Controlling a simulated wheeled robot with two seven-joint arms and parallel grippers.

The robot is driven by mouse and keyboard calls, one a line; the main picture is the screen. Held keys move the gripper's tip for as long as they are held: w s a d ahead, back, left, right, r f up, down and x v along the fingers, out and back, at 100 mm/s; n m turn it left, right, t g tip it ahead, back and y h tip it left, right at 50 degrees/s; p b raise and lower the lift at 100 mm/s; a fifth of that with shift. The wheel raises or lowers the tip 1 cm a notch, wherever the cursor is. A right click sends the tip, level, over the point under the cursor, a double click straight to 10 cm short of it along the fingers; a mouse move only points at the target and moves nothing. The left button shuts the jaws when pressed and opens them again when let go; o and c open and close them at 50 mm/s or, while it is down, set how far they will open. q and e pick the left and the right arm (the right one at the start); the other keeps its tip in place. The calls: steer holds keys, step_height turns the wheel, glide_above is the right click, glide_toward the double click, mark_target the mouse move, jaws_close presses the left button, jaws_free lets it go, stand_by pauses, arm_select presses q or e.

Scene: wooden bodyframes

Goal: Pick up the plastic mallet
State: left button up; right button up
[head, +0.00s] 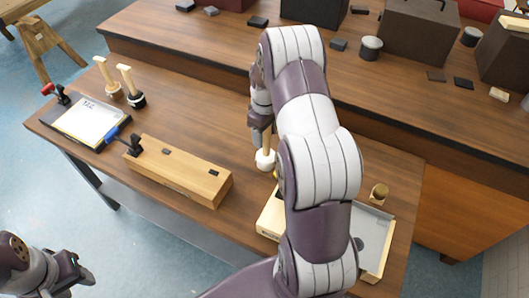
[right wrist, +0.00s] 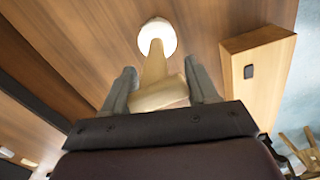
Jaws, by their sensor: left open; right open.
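The plastic mallet, with a white head (head: 265,160) and a pale wooden handle, stands head down on the wooden workbench (head: 215,135). In the right wrist view its white head (right wrist: 157,38) rests on the bench and its handle (right wrist: 158,92) points up toward the camera. My right gripper (head: 262,122) is above the head, around the handle. Its two fingers (right wrist: 165,85) are spread on either side of the handle, which looks not clamped. My right arm hides part of the area beside the mallet. My left gripper (head: 82,274) is open and empty, off the bench at lower left.
Two other mallets, one wood-headed (head: 113,91) and one black-headed (head: 136,99), stand at the bench's left. A clipboard (head: 85,120) lies far left. A raised shelf (head: 215,40) with boxes runs behind.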

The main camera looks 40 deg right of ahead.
mark_target(266, 140)
steer(key=f, duration=0.2)
steer(key=d+f, duration=0.1)
steer(key=shift+s+f, duration=0.1)
steer(key=shift+f, duration=0.3)
steer(key=shift+a, duration=0.3)
jaws_close()
steer(key=shift+r, duration=0.15)
